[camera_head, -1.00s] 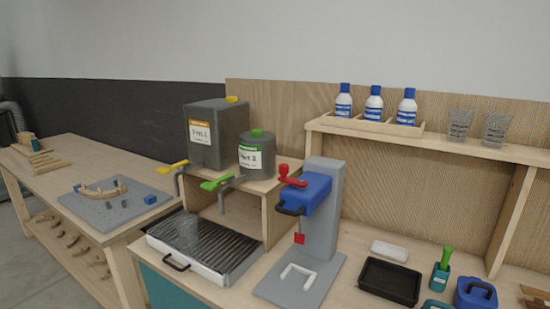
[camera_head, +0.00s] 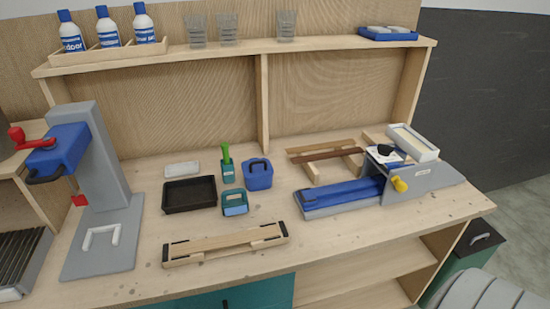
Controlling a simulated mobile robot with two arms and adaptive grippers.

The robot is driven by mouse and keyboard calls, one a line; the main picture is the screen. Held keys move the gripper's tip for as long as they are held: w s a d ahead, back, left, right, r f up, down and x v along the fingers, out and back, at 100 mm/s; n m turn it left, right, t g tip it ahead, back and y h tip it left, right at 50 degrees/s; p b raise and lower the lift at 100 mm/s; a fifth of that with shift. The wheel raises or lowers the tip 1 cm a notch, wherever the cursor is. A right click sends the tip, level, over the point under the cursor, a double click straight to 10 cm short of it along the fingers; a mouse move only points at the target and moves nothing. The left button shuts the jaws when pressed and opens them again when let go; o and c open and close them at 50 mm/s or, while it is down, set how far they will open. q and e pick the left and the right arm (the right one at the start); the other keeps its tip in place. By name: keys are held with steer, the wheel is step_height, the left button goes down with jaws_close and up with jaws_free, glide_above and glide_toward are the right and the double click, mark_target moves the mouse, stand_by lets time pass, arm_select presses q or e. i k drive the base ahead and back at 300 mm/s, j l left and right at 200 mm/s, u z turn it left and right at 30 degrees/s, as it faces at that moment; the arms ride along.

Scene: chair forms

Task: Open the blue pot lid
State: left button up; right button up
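The blue pot (camera_head: 257,175) stands on the workbench (camera_head: 190,280) near the middle of the view. It is a small blue container with a dark handle on its top. Its lid appears to be on, though the view is too small to be sure. Neither of my grippers shows in the head view.
A teal container (camera_head: 234,203) and a teal holder with a green handle (camera_head: 227,168) stand just left of the pot. A black tray (camera_head: 189,194) lies further left. A wooden piece (camera_head: 226,243) lies in front. A grey-blue press (camera_head: 100,170) stands left, a blue device (camera_head: 345,195) right.

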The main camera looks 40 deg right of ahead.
mark_target(253, 168)
steer(key=z, duration=1)
steer(key=l+u, duration=0.4)
steer(key=l, duration=0.2)
steer(key=l+u, duration=0.45)
steer(key=l, duration=0.2)
